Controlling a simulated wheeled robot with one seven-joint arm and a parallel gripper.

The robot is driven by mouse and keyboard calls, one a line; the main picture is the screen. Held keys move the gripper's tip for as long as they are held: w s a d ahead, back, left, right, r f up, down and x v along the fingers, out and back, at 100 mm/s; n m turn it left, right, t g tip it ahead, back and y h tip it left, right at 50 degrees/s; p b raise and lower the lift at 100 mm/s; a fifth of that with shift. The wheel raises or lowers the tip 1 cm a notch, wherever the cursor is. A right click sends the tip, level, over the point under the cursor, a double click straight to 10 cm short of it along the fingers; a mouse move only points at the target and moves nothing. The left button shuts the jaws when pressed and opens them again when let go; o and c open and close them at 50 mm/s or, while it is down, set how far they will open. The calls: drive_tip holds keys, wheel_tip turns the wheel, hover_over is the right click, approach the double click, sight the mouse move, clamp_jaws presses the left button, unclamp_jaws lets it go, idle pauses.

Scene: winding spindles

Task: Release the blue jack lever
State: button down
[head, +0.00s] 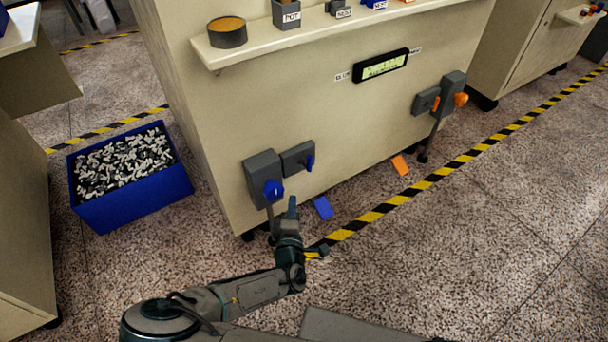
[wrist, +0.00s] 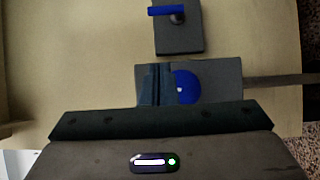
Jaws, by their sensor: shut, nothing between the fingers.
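The blue jack's dark grey box (head: 262,175) is on the cabinet's front panel, with a round blue hub (head: 273,190) on its face. A grey lever (head: 270,217) hangs down from the hub, its lower end partly behind my arm. In the wrist view the blue hub (wrist: 187,87) is just right of my fingers, and the lever (wrist: 275,81) runs off to the right. My gripper (head: 292,203) is shut and empty, in front of the panel, just right of the lever. Its fingers (wrist: 155,85) overlap the box in the wrist view; I cannot tell whether they touch it.
A smaller box with a blue handle (head: 309,162) is beside the jack. A blue pedal (head: 323,208) and an orange pedal (head: 400,165) are at floor level. An orange-knobbed jack (head: 453,95) is farther right. A blue bin (head: 130,205) stands left.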

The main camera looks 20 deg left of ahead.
idle(0.3)
drive_tip(key=b, duration=0.3)
approach(309, 164)
drive_tip(key=w+a, duration=0.3)
drive_tip(key=a, duration=0.2)
drive_tip(key=w, duration=0.1)
drive_tip(key=w+d, duration=0.1)
drive_tip(key=w, duration=0.1)
drive_tip(key=shift+w+d+r+b, duration=0.15)
drive_tip(key=shift+d+r+b, duration=0.15)
drive_tip(key=shift+r+b, duration=0.1)
drive_tip(key=shift+p, duration=0.3)
